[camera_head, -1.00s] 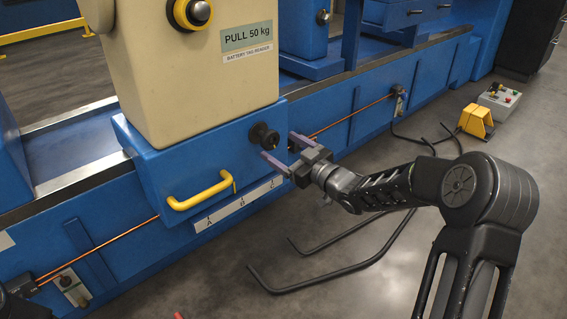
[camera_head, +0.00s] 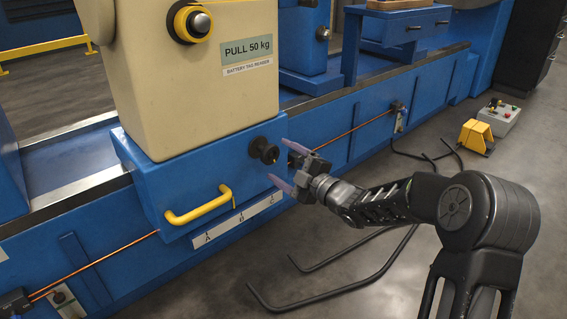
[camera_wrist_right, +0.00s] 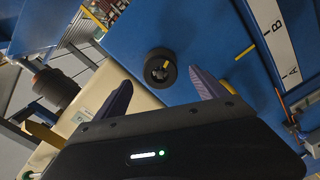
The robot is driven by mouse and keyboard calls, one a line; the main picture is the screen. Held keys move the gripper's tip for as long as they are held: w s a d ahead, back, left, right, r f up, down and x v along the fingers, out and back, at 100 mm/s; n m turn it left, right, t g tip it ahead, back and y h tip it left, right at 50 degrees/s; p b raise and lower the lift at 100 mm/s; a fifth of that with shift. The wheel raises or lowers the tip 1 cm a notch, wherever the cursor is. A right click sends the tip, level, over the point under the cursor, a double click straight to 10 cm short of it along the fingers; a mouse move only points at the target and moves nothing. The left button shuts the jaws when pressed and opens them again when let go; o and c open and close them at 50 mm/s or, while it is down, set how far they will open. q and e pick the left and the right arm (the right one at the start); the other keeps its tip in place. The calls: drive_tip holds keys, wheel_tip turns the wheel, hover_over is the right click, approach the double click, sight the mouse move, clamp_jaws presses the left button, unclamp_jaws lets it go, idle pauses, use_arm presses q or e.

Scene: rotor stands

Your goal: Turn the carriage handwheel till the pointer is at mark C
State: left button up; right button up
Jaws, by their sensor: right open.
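The carriage handwheel, a small round black knob (camera_head: 264,150), sits on the blue carriage front (camera_head: 190,178). In the wrist view the knob lies beyond and between the fingertips. A white scale strip (camera_head: 225,228) with A, B and C runs below the carriage. My left gripper is out of view.
A yellow handle (camera_head: 198,208) sticks out of the carriage left of the knob. A beige housing (camera_head: 185,100) stands on top. Bent black bars (camera_head: 330,292) lie above or on the floor below my right arm. A yellow pedal (camera_head: 476,136) and control box (camera_head: 498,118) stand right.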

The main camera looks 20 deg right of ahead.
sight(273, 155)
drive_tip(key=shift+x, duration=1.75)
drive_tip(key=shift+c, duration=0.4)
drive_tip(key=c, duration=1.6)
drive_tip(key=shift+d+m, duration=0.1)
drive_tip(key=shift+m, duration=0.2)
